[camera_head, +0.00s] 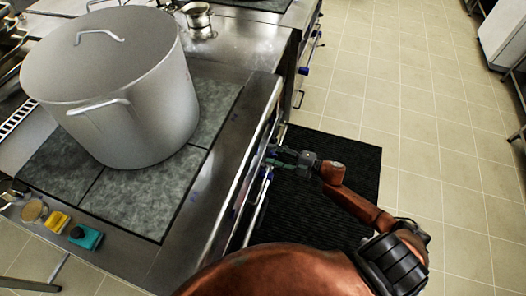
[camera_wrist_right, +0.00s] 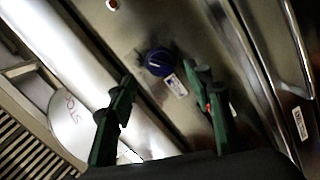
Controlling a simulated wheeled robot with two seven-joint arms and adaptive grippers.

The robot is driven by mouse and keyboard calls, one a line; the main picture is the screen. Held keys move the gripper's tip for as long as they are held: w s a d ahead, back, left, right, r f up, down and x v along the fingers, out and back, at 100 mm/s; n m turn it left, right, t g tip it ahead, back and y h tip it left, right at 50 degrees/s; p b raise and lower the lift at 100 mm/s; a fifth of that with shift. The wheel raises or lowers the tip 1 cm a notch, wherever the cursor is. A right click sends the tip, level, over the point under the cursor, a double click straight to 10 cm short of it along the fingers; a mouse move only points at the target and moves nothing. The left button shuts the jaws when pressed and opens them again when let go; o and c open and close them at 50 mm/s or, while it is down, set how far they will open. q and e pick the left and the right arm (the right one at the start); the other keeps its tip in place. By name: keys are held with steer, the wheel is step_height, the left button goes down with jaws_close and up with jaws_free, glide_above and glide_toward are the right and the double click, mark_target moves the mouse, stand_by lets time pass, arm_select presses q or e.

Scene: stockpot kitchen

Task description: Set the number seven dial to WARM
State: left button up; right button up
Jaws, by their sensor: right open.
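A blue dial (camera_wrist_right: 158,62) sits on the steel front panel in the right wrist view, with a small white and blue label (camera_wrist_right: 174,86) beside it. I cannot read its number or setting. My right gripper (camera_wrist_right: 162,80) is open and empty, its two green fingers on either side of the dial and apart from it in the picture. In the head view my right gripper (camera_head: 278,157) is at the stove's front panel, close to a blue knob (camera_head: 266,173). My left gripper is not in view.
A large steel stockpot (camera_head: 120,85) with a lid stands on the dark cooking plates (camera_head: 205,110). Another blue knob (camera_head: 303,71) is on the unit farther back. A black mat (camera_head: 350,160) lies on the tiled floor. A yellow item (camera_head: 53,222) and a teal item (camera_head: 86,237) are at the lower left.

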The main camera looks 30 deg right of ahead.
steer(key=v, duration=0.5)
steer(key=shift+s+d+r, duration=0.1)
steer(key=shift+s+d, duration=0.05)
steer(key=shift+s, duration=0.15)
